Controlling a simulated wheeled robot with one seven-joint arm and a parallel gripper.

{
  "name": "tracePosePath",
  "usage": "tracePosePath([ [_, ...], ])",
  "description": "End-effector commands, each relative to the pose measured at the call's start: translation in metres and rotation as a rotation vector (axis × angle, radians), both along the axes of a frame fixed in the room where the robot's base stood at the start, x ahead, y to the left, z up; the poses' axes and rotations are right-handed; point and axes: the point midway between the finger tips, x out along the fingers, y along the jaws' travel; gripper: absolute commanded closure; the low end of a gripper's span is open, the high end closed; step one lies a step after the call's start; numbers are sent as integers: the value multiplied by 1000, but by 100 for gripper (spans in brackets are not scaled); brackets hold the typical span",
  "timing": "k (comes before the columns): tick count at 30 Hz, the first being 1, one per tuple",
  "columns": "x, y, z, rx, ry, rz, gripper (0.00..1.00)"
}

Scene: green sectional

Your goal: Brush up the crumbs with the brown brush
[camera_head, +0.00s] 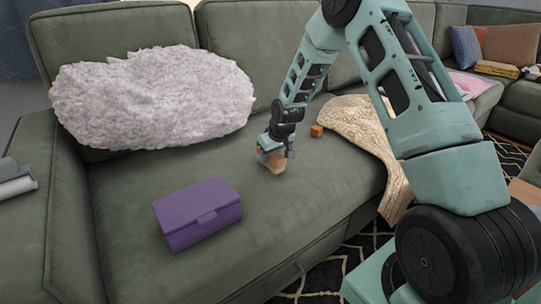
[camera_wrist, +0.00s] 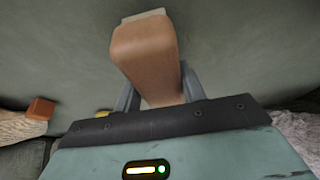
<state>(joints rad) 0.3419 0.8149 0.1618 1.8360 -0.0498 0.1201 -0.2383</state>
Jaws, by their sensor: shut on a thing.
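The brown brush (camera_head: 272,160) is between the fingers of my gripper (camera_head: 276,149), low over the green seat cushion. In the wrist view the brown brush (camera_wrist: 146,50) stretches away from my gripper (camera_wrist: 158,92), with a finger on each side and a pale strip at its far end. My gripper is shut on it. I cannot tell if the brush touches the cushion. No crumbs can be made out on the seat in either view.
A purple box (camera_head: 200,213) with its lid shut sits on the seat at front left. A fluffy white pillow (camera_head: 155,97) leans on the backrest. A small orange-brown block (camera_head: 316,131) and a cream throw (camera_head: 362,130) lie right of my gripper. The seat between box and gripper is clear.

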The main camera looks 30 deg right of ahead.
Motion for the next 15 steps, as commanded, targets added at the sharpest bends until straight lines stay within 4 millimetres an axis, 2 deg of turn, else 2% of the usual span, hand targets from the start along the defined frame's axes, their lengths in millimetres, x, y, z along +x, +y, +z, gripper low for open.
tracePosePath([
  [15,0,0,-8,0,0,0,88],
])
